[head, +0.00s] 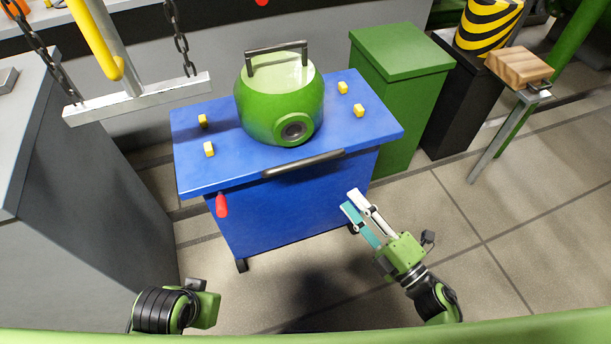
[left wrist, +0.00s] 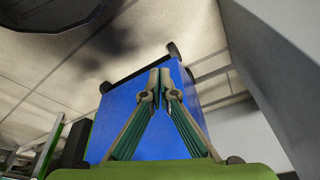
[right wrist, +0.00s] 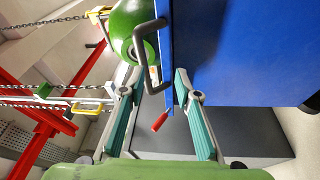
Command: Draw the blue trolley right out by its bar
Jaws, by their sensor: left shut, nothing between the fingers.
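The blue trolley (head: 290,208) stands ahead, with a black bar (head: 303,164) along the top front edge. In the right wrist view the bar (right wrist: 140,50) lies beyond the fingertips, apart from them. My right gripper (head: 352,200) is open and empty, in front of the trolley's right side, lower than the bar and to its right. Its spread fingers show in the right wrist view (right wrist: 158,82). My left gripper (left wrist: 160,82) is shut and empty, with the trolley front (left wrist: 130,90) beyond it. In the head view its fingers are hidden; only the wrist shows at lower left.
A green housing (head: 262,112) with a handle sits on the trolley top among several yellow blocks. A red lever (head: 222,205) hangs at the front left. A grey cabinet (head: 80,190) stands left, a green cabinet (head: 390,110) behind right. Floor in front is clear.

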